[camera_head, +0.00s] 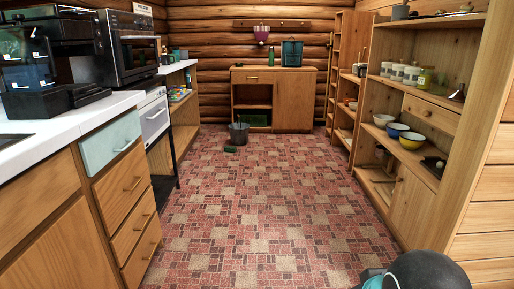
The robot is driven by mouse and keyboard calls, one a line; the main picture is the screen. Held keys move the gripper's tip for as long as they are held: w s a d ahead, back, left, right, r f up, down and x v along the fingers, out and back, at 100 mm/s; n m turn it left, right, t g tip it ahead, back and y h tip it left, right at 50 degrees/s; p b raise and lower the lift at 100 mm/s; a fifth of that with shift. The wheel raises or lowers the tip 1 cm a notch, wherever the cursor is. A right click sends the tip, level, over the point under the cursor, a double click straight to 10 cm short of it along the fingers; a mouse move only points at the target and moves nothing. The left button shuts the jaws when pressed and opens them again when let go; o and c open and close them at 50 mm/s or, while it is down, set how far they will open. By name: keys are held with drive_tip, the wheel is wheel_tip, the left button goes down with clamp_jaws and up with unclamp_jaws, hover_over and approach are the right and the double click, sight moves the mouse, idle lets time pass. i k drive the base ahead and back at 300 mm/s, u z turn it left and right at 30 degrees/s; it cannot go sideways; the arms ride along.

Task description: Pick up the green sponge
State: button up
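A small dark green block (231,149), which looks like the green sponge, lies on the floor at the far end of the aisle. It is just in front of a dark grey bucket (239,133); I cannot tell whether they touch. My gripper is not in view. A dark rounded part with teal at the bottom right looks like part of my arm, far from the green block.
A counter (62,128) with drawers and ovens runs along the left. Wooden shelves (478,60) with bowls and jars stand on the right. A wooden cabinet (294,98) closes the back. The tiled floor (270,205) between them is clear.

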sight(227, 149)
drive_tip(key=u, duration=0.1)
drive_tip(key=i, duration=1.8)
drive_tip(key=u, duration=0.25)
drive_tip(key=i, duration=2.75)
drive_tip(key=z, duration=0.3)
drive_tip(key=i, duration=1.1)
drive_tip(key=u, duration=0.85)
drive_tip(key=i, duration=0.8)
drive_tip(key=u, duration=0.8)
